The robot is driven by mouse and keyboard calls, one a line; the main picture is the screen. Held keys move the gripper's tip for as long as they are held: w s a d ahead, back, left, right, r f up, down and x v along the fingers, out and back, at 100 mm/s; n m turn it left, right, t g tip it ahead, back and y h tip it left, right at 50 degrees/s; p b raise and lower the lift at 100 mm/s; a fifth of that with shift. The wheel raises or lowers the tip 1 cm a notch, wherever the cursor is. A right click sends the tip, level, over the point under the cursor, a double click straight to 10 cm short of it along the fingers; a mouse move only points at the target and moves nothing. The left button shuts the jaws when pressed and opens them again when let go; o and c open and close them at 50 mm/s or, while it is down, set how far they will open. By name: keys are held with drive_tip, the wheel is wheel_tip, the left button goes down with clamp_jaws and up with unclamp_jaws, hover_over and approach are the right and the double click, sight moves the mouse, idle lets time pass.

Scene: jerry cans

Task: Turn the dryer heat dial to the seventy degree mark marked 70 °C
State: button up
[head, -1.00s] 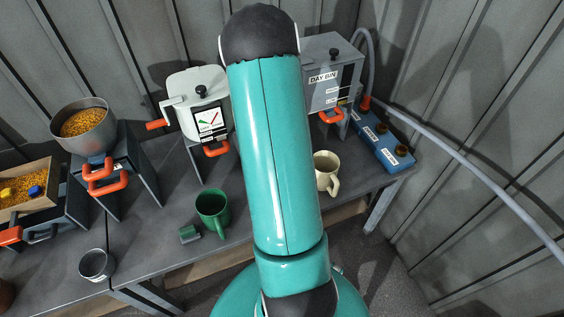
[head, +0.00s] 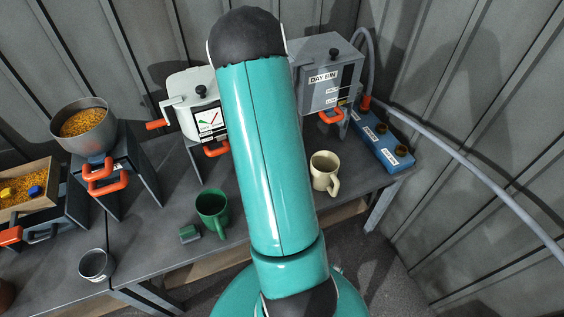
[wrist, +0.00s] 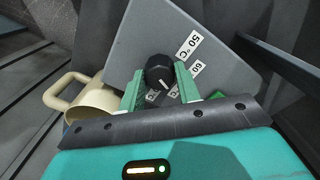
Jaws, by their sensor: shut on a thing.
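The black heat dial (wrist: 159,70) sits on a sloping grey panel (wrist: 150,30) in the wrist view. My gripper (wrist: 159,75) has its two green fingers on either side of the dial, shut on it. A white label reading 50 °C (wrist: 188,46) lies just right of the dial. A second label (wrist: 199,70), partly cut off by a finger, is below it. More labels between the fingers are mostly hidden, and I cannot read a 70 °C mark. In the head view my arm hides the dial and gripper.
A cream mug (head: 324,172) stands right of my arm and shows left of my fingers in the wrist view (wrist: 88,100). A green mug (head: 212,207) stands to the left. The day bin (head: 326,80) and a blue block (head: 383,141) are at the back right.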

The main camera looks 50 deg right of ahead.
drive_tip(key=o, duration=1)
wheel_tip(320, 180, up, 14)
drive_tip(key=shift+f, duration=0.1)
idle(0.4)
